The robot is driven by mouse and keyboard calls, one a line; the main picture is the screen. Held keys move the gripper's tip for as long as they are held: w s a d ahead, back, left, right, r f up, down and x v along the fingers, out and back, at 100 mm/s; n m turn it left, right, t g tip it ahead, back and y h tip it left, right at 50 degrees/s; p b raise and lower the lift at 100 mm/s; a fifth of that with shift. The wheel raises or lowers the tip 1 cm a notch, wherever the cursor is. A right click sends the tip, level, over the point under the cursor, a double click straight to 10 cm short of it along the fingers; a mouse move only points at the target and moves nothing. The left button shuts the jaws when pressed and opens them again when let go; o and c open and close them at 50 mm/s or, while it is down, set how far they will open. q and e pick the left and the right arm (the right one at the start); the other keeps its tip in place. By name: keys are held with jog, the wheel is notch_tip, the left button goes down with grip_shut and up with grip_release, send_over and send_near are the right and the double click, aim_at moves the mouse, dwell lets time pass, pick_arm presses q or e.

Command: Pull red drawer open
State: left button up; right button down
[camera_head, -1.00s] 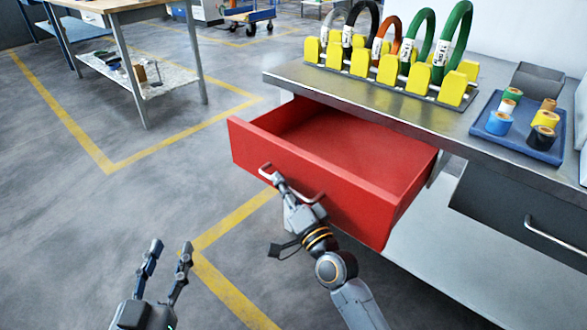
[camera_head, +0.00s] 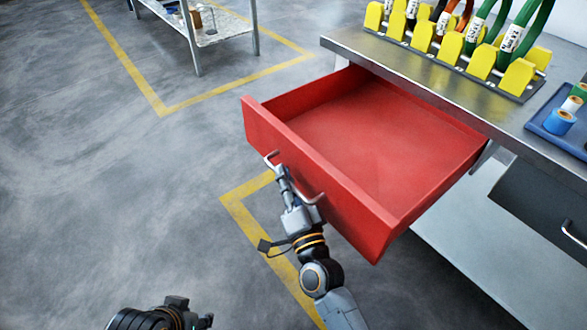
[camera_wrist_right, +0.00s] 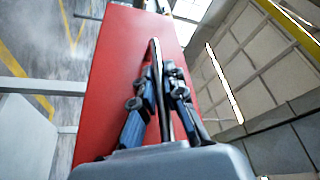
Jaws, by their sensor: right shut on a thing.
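The red drawer (camera_head: 420,150) stands far out from under the metal-topped workbench (camera_head: 400,62), and its inside looks empty. A metal bar handle (camera_head: 270,158) runs along its front panel. My right gripper (camera_head: 283,174) is shut on this handle near its middle. In the right wrist view the two fingers of the right gripper (camera_wrist_right: 160,78) lie on either side of the handle bar (camera_wrist_right: 155,50), in front of the red front panel (camera_wrist_right: 112,65). My left gripper (camera_head: 180,315) is at the bottom edge, apart from the drawer and partly cut off; its fingers are unclear.
A blue tray (camera_head: 545,130) with tape rolls is at the right. A dark drawer (camera_head: 535,200) sits below. The floor left of the red drawer is clear.

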jog(key=shift+s+a+f, duration=0.1)
jog(key=shift+s+a, duration=0.05)
jog(key=shift+a, duration=0.1)
pick_arm(q)
jog(key=shift+s+a+f+g, duration=0.1)
jog(key=shift+s+g, duration=0.2)
jog(key=shift+s, duration=0.2)
pick_arm(e)
jog(key=c, duration=1.4)
grip_release()
jog(key=v, duration=1.2)
jog(key=shift+d, duration=0.1)
